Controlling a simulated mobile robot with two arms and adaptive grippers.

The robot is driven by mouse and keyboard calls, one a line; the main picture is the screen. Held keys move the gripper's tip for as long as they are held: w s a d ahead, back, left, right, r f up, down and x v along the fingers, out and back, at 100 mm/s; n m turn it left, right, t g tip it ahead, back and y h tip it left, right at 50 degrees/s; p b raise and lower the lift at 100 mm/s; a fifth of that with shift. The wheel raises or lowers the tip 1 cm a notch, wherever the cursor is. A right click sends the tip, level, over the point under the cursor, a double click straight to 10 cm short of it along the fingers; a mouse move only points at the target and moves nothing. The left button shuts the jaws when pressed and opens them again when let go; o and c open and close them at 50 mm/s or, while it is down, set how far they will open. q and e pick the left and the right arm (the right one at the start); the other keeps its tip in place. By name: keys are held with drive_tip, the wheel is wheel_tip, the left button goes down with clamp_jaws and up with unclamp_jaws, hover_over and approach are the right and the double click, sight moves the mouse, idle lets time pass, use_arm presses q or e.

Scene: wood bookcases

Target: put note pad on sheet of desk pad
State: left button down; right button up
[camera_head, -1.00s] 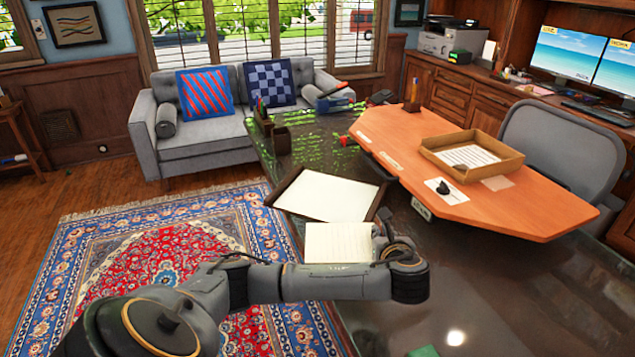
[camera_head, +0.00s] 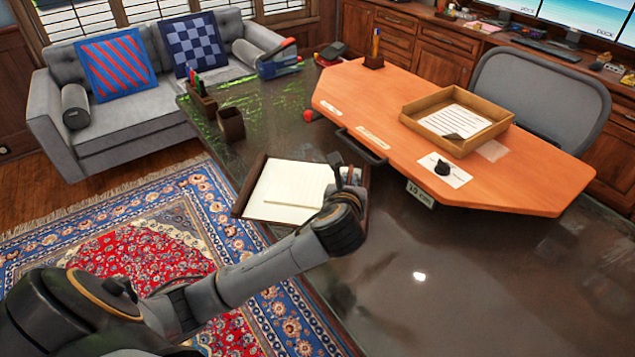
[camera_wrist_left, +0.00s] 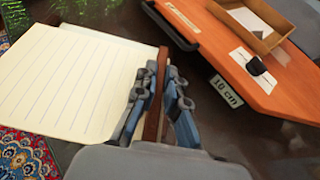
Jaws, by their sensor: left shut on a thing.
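The cream, lined note pad (camera_head: 297,187) lies over the pale sheet (camera_head: 272,176) of the desk pad (camera_head: 241,200) in the head view. I cannot tell whether it touches the sheet. In the left wrist view the note pad (camera_wrist_left: 75,85) fills the left side, with the sheet showing beyond it. In the left wrist view a brown strip (camera_wrist_left: 158,95) shows between the fingers of my left gripper (camera_wrist_left: 157,95). My right gripper is not in view.
Pen holders (camera_head: 231,125) stand behind the desk pad. The dark glossy table (camera_head: 480,270) is clear at front right.

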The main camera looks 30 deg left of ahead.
sight(341, 172)
use_arm(q)
drive_tip(key=w+a+f, duration=0.2)
drive_tip(key=w+a, duration=0.1)
drive_tip(key=w+a+f, duration=0.1)
drive_tip(key=w, duration=0.1)
drive_tip(key=shift+a, duration=0.25)
drive_tip(key=w+f, duration=0.1)
drive_tip(key=a+f, duration=0.1)
drive_tip(key=f, duration=0.1)
drive_tip(key=w+a+f+b, duration=0.1)
drive_tip(key=shift+w+a+f, duration=0.2)
drive_tip(key=shift+w+f, duration=0.05)
drive_tip(key=shift+w, duration=0.05)
drive_tip(key=shift+w+a+f, duration=0.3)
drive_tip(key=shift+w+f, duration=0.05)
drive_tip(key=shift+f, duration=0.1)
wheel_tip(341, 172, down, 3)
drive_tip(key=shift+w+a+f+b, duration=0.1)
drive_tip(key=shift+w+a+b, duration=0.05)
drive_tip(key=shift+b, duration=0.15)
drive_tip(key=shift+f, duration=0.2)
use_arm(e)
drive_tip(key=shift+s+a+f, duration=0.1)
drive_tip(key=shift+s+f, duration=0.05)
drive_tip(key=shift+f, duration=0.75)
use_arm(q)
drive_tip(key=shift+f, duration=0.1)
